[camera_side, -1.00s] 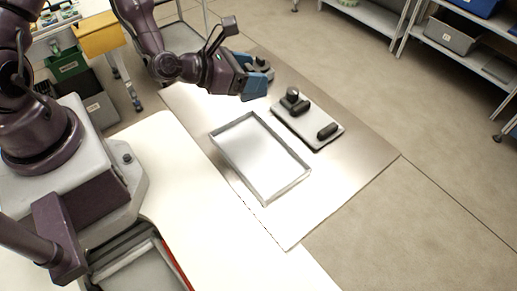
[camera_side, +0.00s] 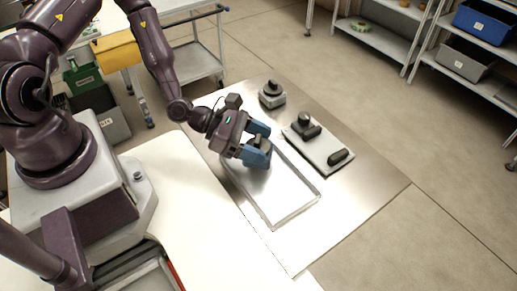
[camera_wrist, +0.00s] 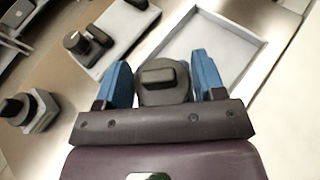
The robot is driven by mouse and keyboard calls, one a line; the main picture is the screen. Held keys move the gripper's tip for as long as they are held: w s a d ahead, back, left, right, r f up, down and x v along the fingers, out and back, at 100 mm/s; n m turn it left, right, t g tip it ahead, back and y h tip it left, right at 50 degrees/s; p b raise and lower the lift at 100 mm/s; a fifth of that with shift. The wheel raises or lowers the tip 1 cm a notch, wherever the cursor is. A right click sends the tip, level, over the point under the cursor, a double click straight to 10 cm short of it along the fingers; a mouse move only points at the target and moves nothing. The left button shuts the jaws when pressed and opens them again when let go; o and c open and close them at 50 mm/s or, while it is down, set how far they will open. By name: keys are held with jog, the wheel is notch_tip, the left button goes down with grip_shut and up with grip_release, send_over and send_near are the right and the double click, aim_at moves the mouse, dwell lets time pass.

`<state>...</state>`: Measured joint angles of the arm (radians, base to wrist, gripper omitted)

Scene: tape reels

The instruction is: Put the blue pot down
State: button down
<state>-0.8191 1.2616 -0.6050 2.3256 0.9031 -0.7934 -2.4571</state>
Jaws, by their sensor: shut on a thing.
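My gripper (camera_side: 257,147) is over the left, far end of the shallow grey tray (camera_side: 293,216). Its two blue fingers are shut on a dark grey round pot (camera_wrist: 163,92) with a black bar-shaped handle on top. In the wrist view the pot sits between the fingers, with the tray (camera_wrist: 258,40) just behind it. In the side view the fingers hide most of the pot. I cannot tell whether its underside touches the tray. The pot looks grey rather than blue; only the fingers are blue.
A pale plate (camera_side: 322,152) with a dark knobbed piece (camera_side: 306,127) and a black bar (camera_side: 338,157) lies right of the tray. A grey block with a black knob (camera_side: 271,92) stands at the far end. The near metal tabletop (camera_side: 345,215) is clear.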

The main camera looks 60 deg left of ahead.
jog(key=shift+f, duration=1)
jog(key=shift+c, duration=1)
grip_release()
jog(key=shift+f, duration=0.15)
